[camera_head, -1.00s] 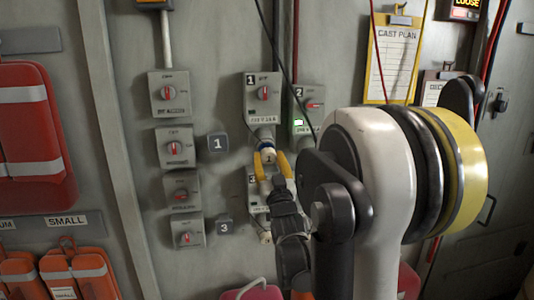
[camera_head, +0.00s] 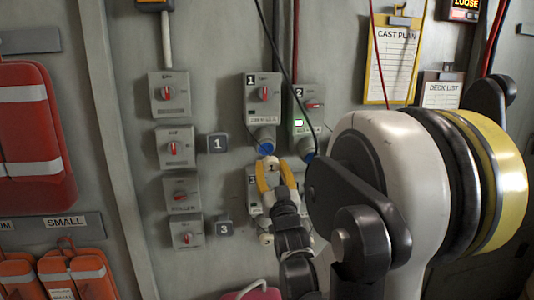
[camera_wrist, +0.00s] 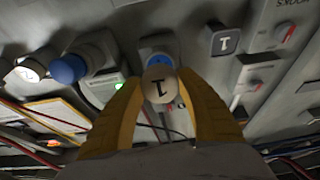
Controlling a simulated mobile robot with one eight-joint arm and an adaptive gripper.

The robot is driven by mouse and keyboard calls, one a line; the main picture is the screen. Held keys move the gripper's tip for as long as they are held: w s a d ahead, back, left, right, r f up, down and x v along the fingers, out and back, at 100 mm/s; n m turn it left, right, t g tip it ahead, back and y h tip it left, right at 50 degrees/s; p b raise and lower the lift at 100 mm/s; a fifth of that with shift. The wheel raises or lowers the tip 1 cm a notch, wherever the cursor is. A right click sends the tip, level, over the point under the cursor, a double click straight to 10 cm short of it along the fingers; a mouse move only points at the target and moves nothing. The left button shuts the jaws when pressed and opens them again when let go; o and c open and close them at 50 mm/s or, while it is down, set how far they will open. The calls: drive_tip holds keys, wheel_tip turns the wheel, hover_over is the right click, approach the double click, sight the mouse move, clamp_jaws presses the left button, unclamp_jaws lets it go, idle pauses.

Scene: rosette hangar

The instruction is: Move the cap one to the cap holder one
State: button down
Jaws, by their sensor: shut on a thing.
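The cap one (camera_head: 271,164) is a pale round cap marked 1, held between the yellow fingertips of my gripper (camera_head: 273,172). It also shows in the wrist view (camera_wrist: 159,86), with my gripper (camera_wrist: 160,95) shut on its sides. The cap is just below and apart from the blue socket (camera_head: 265,148) under the grey box marked 1 (camera_head: 262,105). A small dark block marked 1 (camera_head: 217,143), apparently the cap holder one, is on the wall left of the gripper with nothing on it. It also shows at upper right in the wrist view (camera_wrist: 225,40).
Box 2 (camera_head: 307,110) with a green light is close on the right. A dark block marked 3 (camera_head: 224,228) is lower left. Switch boxes (camera_head: 175,147) line the wall left of the blocks. A dark cable hangs beside the gripper. Lifejackets (camera_head: 30,130) hang far left.

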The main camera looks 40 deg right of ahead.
idle(0.3)
drive_tip(key=w+r+m+p, duration=0.1)
drive_tip(key=m, duration=0.1)
drive_tip(key=w+a+r+m+p, duration=0.1)
drive_tip(key=r+p, duration=0.1)
drive_tip(key=shift+m+g, duration=0.3)
drive_tip(key=shift+m, duration=0.1)
drive_tip(key=w+a+r+m+g+p, duration=0.1)
drive_tip(key=w+a+m+p, duration=0.2)
drive_tip(key=m, duration=0.4)
drive_tip(key=m+g+y+p, duration=0.2)
drive_tip(key=m+p, duration=0.4)
drive_tip(key=m, duration=0.1)
approach(218, 144)
drive_tip(key=shift+x, duration=3.35)
drive_tip(key=shift+b, duration=0.55)
drive_tip(key=shift+w+d, duration=0.25)
drive_tip(key=shift+w, duration=0.25)
drive_tip(key=c, duration=0.8)
unclamp_jaws()
